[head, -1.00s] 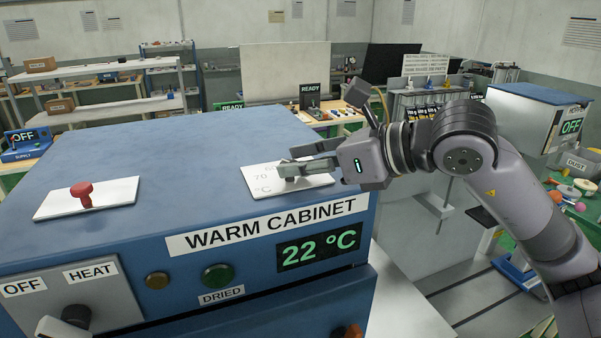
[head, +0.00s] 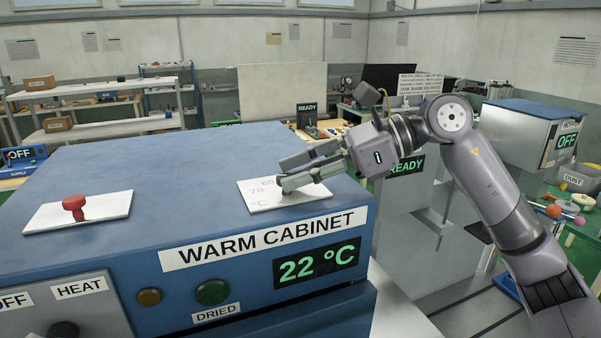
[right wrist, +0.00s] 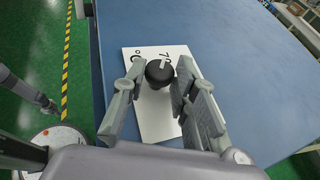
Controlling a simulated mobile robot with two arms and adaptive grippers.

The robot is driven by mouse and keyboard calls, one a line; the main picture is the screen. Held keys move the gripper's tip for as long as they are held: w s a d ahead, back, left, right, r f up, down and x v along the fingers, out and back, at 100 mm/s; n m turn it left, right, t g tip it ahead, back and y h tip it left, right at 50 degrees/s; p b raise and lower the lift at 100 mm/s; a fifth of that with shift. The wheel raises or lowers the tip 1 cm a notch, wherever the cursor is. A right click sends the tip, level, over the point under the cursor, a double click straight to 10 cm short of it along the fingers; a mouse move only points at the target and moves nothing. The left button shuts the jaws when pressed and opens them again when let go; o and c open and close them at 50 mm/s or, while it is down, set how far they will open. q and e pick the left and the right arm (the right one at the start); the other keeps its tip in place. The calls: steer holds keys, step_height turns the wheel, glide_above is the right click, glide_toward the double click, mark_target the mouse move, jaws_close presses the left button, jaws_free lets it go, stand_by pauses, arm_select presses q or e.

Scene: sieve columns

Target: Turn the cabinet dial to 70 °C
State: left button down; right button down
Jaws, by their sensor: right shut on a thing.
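The black dial (right wrist: 159,74) stands on a white plate (head: 262,203) on the cabinet top. In the right wrist view its white mark points toward the label beginning with 7, which is partly hidden. In the head view, 60, 70 and °C show on the plate, and the fingers mostly hide the dial. My right gripper (head: 284,176) is shut on the dial, one finger on each side in the right wrist view (right wrist: 158,90). The cabinet display (head: 316,263) reads 22 °C. My left gripper (right wrist: 48,105) is small at the left of the right wrist view; its jaw state is unclear.
A red knob (head: 74,206) on a white plate stands at the left of the blue cabinet top (head: 180,170). A green DRIED button (head: 212,292), an amber light (head: 149,297) and an OFF/HEAT panel (head: 75,305) are on the front. The top between the plates is clear.

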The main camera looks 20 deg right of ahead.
stand_by(0.3)
steer(key=c, duration=1.3)
jaws_free()
steer(key=v, duration=1.2)
steer(key=shift+d, duration=0.1)
